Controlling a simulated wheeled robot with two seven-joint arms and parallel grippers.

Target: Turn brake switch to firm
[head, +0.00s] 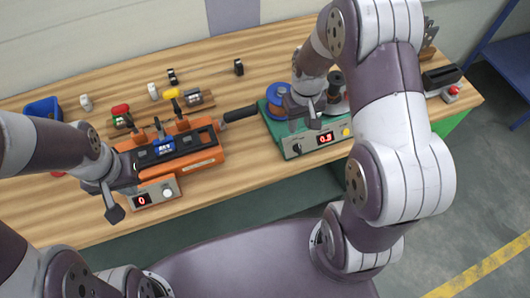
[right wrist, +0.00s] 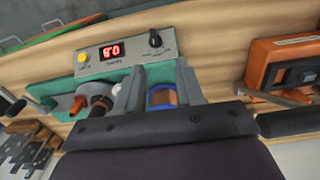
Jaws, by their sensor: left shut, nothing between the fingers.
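A green machine (head: 273,127) carries a grey front panel with a red display, a yellow button and a black knob (head: 297,149). The knob looks like the brake switch, but its label is too small to read. It also shows in the right wrist view (right wrist: 155,40). My right gripper (head: 314,117) is over this machine, behind the panel. In the right wrist view its fingers (right wrist: 160,80) are apart, with a blue and copper spool (right wrist: 162,97) seen between them, and the knob is beyond the tips. My left gripper (head: 115,213) is shut and empty at the bench's front edge.
An orange machine (head: 200,160) with a small display box (head: 155,192) stands left of the green one. A blue bin (head: 43,108) and several small parts lie at the back left. A red button box (head: 450,94) is at the right.

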